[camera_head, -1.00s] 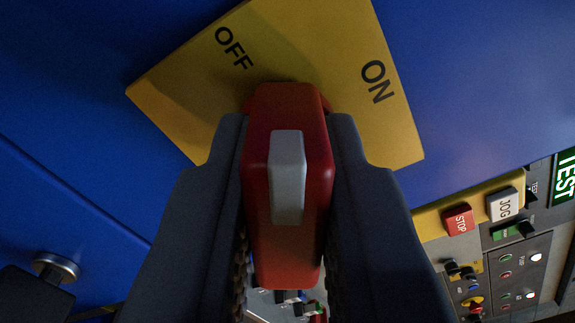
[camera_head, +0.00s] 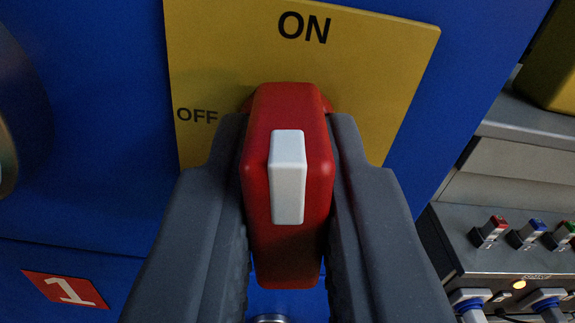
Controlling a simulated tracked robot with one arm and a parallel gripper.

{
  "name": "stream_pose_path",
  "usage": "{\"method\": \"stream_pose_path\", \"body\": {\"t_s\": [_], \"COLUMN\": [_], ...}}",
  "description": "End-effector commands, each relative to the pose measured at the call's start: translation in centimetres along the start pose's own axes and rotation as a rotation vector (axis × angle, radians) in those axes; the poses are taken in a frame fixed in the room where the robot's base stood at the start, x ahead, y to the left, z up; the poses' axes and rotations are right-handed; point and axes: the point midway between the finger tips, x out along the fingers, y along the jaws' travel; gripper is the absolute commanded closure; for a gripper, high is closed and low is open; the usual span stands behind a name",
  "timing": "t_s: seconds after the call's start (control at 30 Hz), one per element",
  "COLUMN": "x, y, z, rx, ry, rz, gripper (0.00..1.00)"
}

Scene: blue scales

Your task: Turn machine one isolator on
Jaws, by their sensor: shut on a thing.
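The isolator is a red rotary handle (camera_head: 287,255) with a white bar (camera_head: 287,178) on its face, in the middle of the camera view. It sits on a yellow plate (camera_head: 365,75) marked ON at the top and OFF at the left. My gripper (camera_head: 287,200) is shut on the red handle, one dark finger on each side. The handle's white bar lines up below the ON mark. The lower left of the plate is hidden by the left finger. A red label with a white 1 (camera_head: 66,289) shows at lower left.
The blue cabinet face (camera_head: 95,130) surrounds the plate. A round metal part (camera_head: 12,125) is at the left edge. A grey panel with small coloured switches (camera_head: 500,255) and blue plugs stands at lower right.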

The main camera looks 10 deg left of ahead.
Motion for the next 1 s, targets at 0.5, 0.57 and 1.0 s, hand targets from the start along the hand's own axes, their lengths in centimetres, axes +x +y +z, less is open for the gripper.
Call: {"method": "stream_pose_path", "body": {"t_s": [0.5,0.57,1.0], "x": [0.01,0.02,0.01], "y": [0.15,0.16,0.23], "z": [0.05,0.04,0.01], "rx": [0.16,0.163,0.164], "ry": [0.0,0.0,0.0], "rz": [0.001,0.002,0.002], "gripper": [1.0,1.0,0.64]}}
